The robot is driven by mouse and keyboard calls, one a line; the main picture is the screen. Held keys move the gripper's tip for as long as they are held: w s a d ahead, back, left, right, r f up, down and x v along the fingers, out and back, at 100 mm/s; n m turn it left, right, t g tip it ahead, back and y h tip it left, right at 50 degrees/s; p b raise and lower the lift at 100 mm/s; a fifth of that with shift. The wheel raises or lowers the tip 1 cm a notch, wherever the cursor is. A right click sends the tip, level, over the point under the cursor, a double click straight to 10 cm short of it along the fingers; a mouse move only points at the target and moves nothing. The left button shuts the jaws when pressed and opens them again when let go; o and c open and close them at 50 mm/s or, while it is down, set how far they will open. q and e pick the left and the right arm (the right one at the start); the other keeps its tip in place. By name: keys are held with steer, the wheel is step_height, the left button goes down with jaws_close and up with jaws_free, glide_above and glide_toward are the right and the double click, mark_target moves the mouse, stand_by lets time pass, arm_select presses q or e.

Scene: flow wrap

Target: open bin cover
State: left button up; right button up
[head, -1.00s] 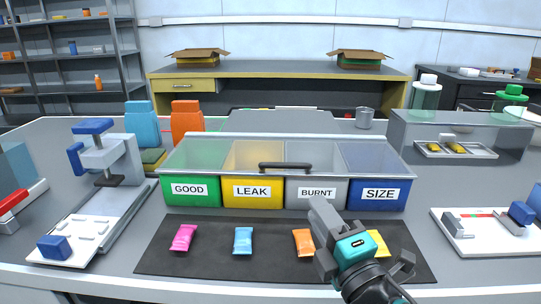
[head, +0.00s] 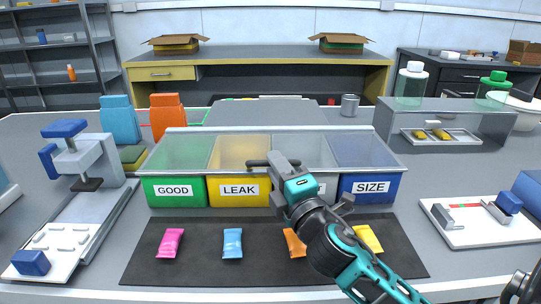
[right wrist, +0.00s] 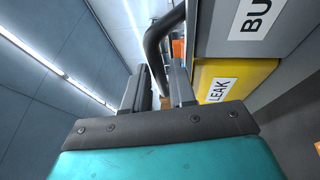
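The bin cover (head: 190,152) is a clear lid with a pale frame, lying flat over a row of four-colour bins. Its dark bar handle (head: 258,163) is at the front; the handle's right part is hidden behind my right gripper (head: 277,182). In the right wrist view the handle (right wrist: 153,42) curves down into the gap between the fingers of the right gripper (right wrist: 158,85). The fingers look open, one on each side of the bar; contact cannot be told. My left gripper is not in view.
Green GOOD (head: 173,191), yellow LEAK (head: 238,190) and blue SIZE (head: 371,188) bins stand beneath the cover; the grey BURNT bin is partly hidden. Coloured packets lie on a black mat (head: 200,255) in front. A grey shelf (head: 450,117) stands at right, a press (head: 95,160) at left.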

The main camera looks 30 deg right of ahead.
steer(key=shift+x, duration=1.7)
jaws_close()
